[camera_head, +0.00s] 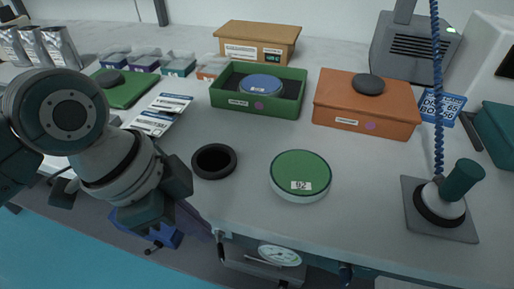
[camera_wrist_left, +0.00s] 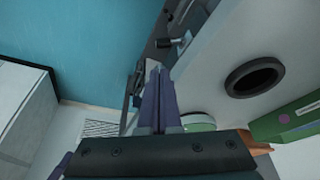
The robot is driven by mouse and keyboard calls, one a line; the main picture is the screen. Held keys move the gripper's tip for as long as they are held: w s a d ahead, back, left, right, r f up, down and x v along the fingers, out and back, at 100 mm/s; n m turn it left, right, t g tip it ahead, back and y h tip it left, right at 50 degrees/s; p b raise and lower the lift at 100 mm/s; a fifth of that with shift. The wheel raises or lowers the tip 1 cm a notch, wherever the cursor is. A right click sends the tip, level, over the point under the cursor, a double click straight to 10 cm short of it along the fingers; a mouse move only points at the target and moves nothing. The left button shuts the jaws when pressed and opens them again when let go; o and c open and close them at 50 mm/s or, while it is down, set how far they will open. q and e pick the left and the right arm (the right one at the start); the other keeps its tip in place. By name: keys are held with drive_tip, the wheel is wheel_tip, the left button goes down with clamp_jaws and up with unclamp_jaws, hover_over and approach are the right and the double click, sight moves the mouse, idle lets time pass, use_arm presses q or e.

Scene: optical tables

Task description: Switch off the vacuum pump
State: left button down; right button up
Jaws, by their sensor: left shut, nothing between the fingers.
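I cannot clearly identify the vacuum pump or its switch. A blue unit with small black parts (camera_head: 150,236) sits below the table's front edge at the lower left of the head view, partly hidden by my arm. A round white gauge (camera_head: 280,255) is under the front edge. My left gripper (camera_head: 188,222) is low at the front left edge, in front of the blue unit in the picture. In the left wrist view its purple fingers (camera_wrist_left: 153,68) are shut and empty, with a small black knob (camera_wrist_left: 165,43) seen past their tips. My right gripper is out of view.
The grey table (camera_head: 240,190) has a black ring opening (camera_head: 214,161) and a green-topped round container (camera_head: 300,174) near its front. A green tray (camera_head: 228,100), orange box (camera_head: 345,115) and cardboard box (camera_head: 257,43) stand behind. A blue coiled cable (camera_head: 437,90) hangs at right.

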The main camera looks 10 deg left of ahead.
sight(221, 252)
use_arm(q)
drive_tip(key=b+x, duration=0.3)
drive_tip(key=x, duration=0.6)
drive_tip(key=shift+f, duration=0.3)
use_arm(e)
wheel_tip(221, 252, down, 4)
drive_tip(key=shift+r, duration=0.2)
